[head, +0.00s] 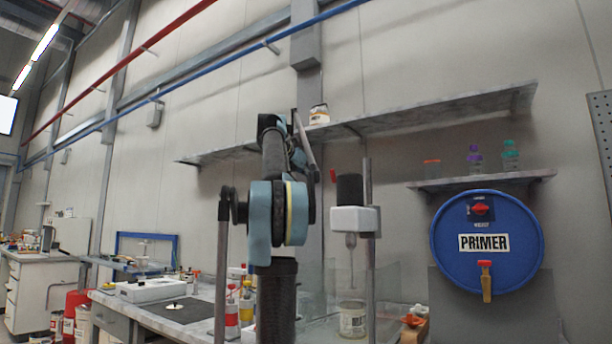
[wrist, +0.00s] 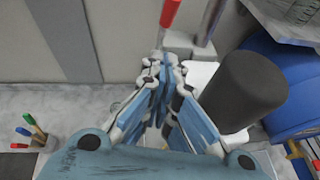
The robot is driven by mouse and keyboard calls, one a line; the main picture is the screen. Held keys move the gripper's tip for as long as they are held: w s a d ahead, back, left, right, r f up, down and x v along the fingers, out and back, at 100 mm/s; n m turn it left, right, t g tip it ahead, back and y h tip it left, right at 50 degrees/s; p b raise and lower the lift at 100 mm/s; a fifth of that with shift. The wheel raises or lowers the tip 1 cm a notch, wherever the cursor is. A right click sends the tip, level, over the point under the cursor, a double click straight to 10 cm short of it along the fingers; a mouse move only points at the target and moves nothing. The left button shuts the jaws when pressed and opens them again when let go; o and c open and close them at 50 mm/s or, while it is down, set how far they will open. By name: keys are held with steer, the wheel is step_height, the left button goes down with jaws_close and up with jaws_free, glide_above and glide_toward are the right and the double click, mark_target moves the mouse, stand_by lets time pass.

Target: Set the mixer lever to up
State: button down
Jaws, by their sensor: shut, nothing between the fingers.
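In the head view my arm mostly hides the gripper.
A blue PRIMER drum (head: 487,262) stands to the right of the mixer. A long wall shelf (head: 420,115) with a can (head: 319,114) runs above and behind it. The workbench (head: 190,315) below holds bottles and a tray. A metal post (head: 367,250) stands beside the mixer.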

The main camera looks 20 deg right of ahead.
mark_target(333, 183)
steer(key=w+d, duration=0.3)
steer(key=d, duration=0.4)
steer(key=shift+d+r, duration=0.1)
steer(key=shift+d, duration=0.05)
stand_by(0.3)
steer(key=shift+w+d+r, duration=0.35)
steer(key=shift+d, duration=0.05)
